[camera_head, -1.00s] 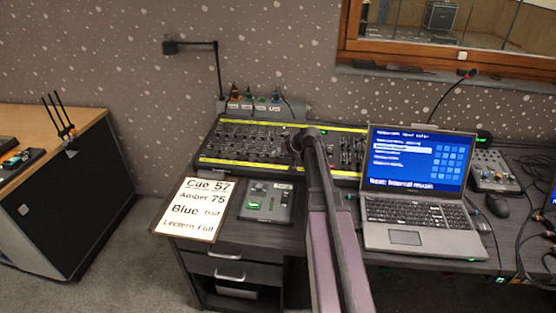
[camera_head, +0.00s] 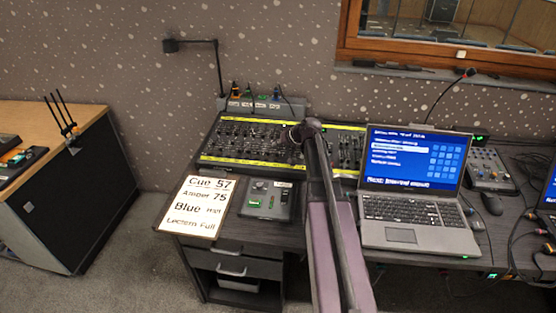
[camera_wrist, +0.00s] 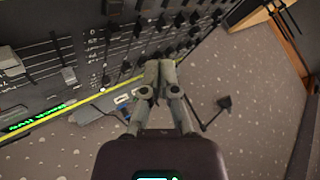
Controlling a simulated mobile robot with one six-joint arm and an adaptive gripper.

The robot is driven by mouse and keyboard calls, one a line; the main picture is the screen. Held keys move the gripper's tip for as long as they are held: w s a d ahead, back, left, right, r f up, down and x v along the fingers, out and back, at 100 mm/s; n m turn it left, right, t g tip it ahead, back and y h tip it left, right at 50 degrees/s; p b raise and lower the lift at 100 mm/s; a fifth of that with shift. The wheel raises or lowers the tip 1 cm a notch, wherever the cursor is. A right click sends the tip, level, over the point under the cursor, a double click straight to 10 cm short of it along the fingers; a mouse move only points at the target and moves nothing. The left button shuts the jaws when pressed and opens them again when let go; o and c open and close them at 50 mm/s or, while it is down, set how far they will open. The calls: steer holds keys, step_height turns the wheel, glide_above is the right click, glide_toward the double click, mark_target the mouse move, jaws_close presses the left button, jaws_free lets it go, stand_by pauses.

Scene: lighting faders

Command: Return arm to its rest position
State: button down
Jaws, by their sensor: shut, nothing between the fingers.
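My gripper shows in the wrist view (camera_wrist: 158,80). Its fingers are together and empty. Behind them is the lighting console (camera_wrist: 75,50), with faders and knobs, seen at a slant. In the head view my arm rises from the bottom middle, over the desk between the small fader box and the laptop; the gripper itself cannot be made out there. The console (camera_head: 250,142), edged with yellow strips, lies at the back of the desk. The small fader box (camera_head: 267,200) with a green light sits in front of it. The cue sheet (camera_head: 196,207) lies to its left.
An open laptop (camera_head: 405,237) stands right of my arm, with a small mixer (camera_head: 489,170), a mouse (camera_head: 492,203) and cables beyond. A lamp (camera_head: 217,75) stands at the back left. A separate wooden-topped cabinet (camera_head: 85,120) is at far left, with open floor between.

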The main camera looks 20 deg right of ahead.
stand_by(0.4)
steer(key=shift+s+a, duration=0.1)
steer(key=shift+a, duration=0.2)
steer(key=s+a+r+n+g+h+p, duration=0.2)
steer(key=s+a+g+p, duration=0.6)
steer(key=s+a, duration=1.3)
steer(key=s+h, duration=0.2)
steer(key=s, duration=0.2)
steer(key=shift+a+g, duration=0.3)
steer(key=shift+a, duration=0.1)
